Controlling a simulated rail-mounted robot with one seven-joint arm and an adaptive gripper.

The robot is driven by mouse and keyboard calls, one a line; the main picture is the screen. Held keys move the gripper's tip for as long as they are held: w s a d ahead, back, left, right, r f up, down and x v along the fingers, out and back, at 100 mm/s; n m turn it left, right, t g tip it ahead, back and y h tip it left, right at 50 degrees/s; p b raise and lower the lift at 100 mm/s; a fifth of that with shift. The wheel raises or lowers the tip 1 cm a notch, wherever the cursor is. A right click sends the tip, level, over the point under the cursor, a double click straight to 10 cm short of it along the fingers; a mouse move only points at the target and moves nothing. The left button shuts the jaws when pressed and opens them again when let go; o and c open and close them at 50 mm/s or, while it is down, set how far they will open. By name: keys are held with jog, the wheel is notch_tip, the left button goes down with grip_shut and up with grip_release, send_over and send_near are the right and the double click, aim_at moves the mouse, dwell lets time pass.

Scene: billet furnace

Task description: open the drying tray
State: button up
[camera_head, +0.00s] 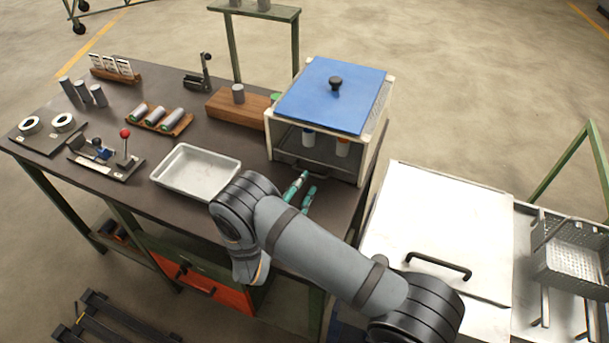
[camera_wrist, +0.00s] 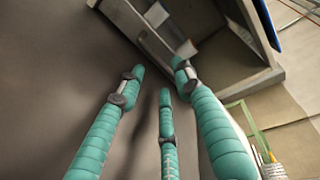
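The drying tray appears to be the low front tray (camera_head: 318,172) of the blue-lidded cabinet on the dark workbench. A dark bar handle (camera_head: 288,161) runs along its front, and the tray sits in the cabinet. In the wrist view, the cabinet's front edge and handle (camera_wrist: 150,42) lie ahead of the fingers. My gripper (camera_head: 304,190) has teal fingers and is just in front of the cabinet, low over the bench. In the wrist view, my gripper (camera_wrist: 158,78) has its fingers spread with nothing between them. I cannot tell if a fingertip touches the handle.
An empty metal pan (camera_head: 196,171) is left of my gripper. A white chest (camera_head: 437,225) with a handle stands to the right. Bare bench shows between the pan and cabinet.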

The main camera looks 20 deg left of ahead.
aim_at(307, 185)
jog(key=shift+p+x, duration=0.3)
jog(key=shift+x, duration=1.9)
jog(key=shift+c, duration=0.2)
jog(key=c, duration=0.7)
grip_shut()
